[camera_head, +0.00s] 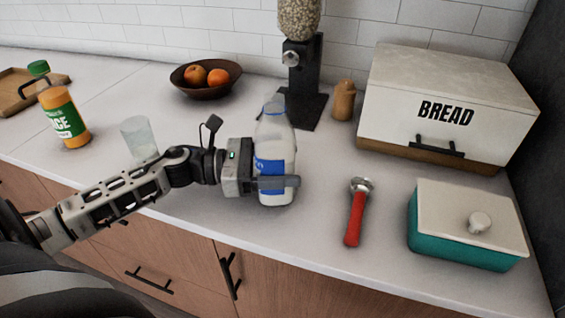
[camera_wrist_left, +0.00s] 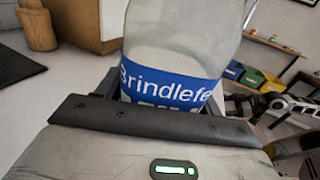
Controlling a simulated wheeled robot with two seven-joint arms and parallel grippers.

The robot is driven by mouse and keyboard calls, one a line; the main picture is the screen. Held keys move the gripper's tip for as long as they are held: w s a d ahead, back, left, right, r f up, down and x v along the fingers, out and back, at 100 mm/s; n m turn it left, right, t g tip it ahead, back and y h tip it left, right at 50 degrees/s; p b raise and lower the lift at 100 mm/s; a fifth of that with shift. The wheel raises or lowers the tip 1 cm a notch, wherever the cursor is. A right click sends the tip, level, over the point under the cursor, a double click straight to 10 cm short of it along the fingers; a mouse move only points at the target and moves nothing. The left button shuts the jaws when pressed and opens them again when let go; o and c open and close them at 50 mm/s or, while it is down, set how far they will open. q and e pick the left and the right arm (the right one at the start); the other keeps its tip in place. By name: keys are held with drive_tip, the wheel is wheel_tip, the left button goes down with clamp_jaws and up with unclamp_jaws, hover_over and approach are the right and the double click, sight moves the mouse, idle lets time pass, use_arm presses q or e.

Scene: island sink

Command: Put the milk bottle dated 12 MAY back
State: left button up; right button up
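A milk bottle (camera_head: 275,135) with a blue label stands upright on the white counter, or just above it; I cannot tell which. In the left wrist view the milk bottle (camera_wrist_left: 170,55) fills the space between the fingers, and its label begins "Brindlefe". No date is readable. My left gripper (camera_head: 275,180) reaches in from the left with a finger on each side of the bottle's lower half, close against it, and looks shut on it.
A glass (camera_head: 139,138) stands behind my left arm, with a juice bottle (camera_head: 65,120) further left. A fruit bowl (camera_head: 205,88), dispenser (camera_head: 303,80) and pepper mill (camera_head: 343,101) are behind. A red-handled tool (camera_head: 355,215), bread box (camera_head: 440,85) and teal box (camera_head: 450,243) are right.

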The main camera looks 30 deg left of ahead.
sight(259, 166)
use_arm(q)
drive_tip(key=shift+o, duration=1.2)
use_arm(e)
drive_tip(key=shift+r, duration=0.1)
use_arm(q)
drive_tip(key=shift+r+p, duration=0.3)
drive_tip(key=shift+p, duration=0.05)
drive_tip(key=v, duration=0.1)
drive_tip(key=b+v, duration=0.1)
drive_tip(key=v, duration=0.2)
drive_tip(key=shift+a+f+b, duration=0.1)
drive_tip(key=shift+f+b, duration=0.25)
drive_tip(key=b+v, duration=0.1)
drive_tip(key=v, duration=0.5)
drive_tip(key=shift+s+a+r, duration=0.15)
drive_tip(key=shift+a+r, duration=0.05)
drive_tip(key=shift+s+a+r, duration=0.1)
drive_tip(key=shift+s+a, duration=0.3)
drive_tip(key=shift+a, duration=0.15)
use_arm(e)
drive_tip(key=shift+w+a+f, duration=0.1)
drive_tip(key=shift+a+f, duration=0.05)
drive_tip(key=shift+f, duration=0.25)
